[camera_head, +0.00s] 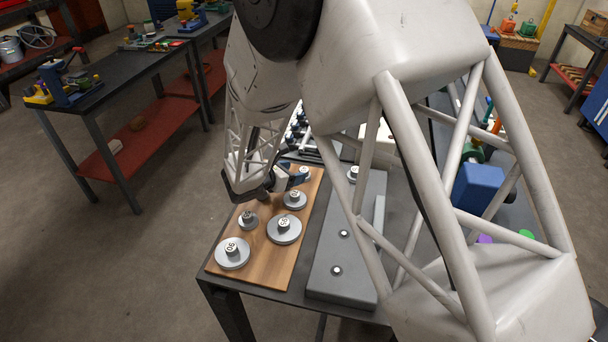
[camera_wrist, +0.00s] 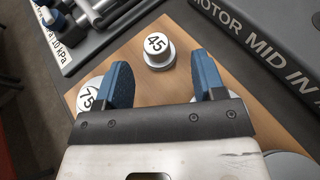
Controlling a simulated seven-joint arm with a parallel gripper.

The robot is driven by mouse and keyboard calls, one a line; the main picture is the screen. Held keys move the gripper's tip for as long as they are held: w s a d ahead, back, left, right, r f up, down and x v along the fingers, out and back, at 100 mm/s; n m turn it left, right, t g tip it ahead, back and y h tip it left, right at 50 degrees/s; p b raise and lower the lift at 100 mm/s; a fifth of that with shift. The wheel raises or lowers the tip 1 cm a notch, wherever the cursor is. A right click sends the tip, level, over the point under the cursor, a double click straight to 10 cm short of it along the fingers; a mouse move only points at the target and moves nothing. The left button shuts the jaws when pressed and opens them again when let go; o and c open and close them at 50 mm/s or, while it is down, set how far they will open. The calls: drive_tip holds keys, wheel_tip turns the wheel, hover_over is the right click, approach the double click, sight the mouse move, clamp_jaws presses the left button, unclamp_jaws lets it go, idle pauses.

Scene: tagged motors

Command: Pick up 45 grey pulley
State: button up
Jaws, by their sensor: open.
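The grey pulley marked 45 (camera_wrist: 157,49) stands upright on the wooden board, near its far corner, in the wrist view. It has a flat wider base and a narrower hub with a white numbered top. In the head view, a grey pulley (camera_head: 304,172) beside my gripper appears to be the same one. My gripper (camera_wrist: 160,66) is open, with its blue fingers apart and nothing held between them. In the wrist view the pulley lies just ahead of the gap between the fingertips. In the head view my gripper (camera_head: 283,182) is low over the far part of the board, partly hidden by my arm.
A pulley marked 75 (camera_wrist: 87,98) sits by the left finger, partly covered. Several other grey pulleys, including a large one (camera_head: 285,230), stand on the wooden board (camera_head: 262,262). A grey motor block (camera_head: 340,285) lies right of the board. A rack (camera_wrist: 88,30) lies beyond it.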

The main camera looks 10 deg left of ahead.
sight(304, 169)
drive_tip(key=shift+w, duration=0.1)
drive_tip(key=shift+x, duration=2.5)
drive_tip(key=shift+w+a, duration=0.15)
drive_tip(key=c, duration=0.8)
wheel_tip(304, 169, up, 10)
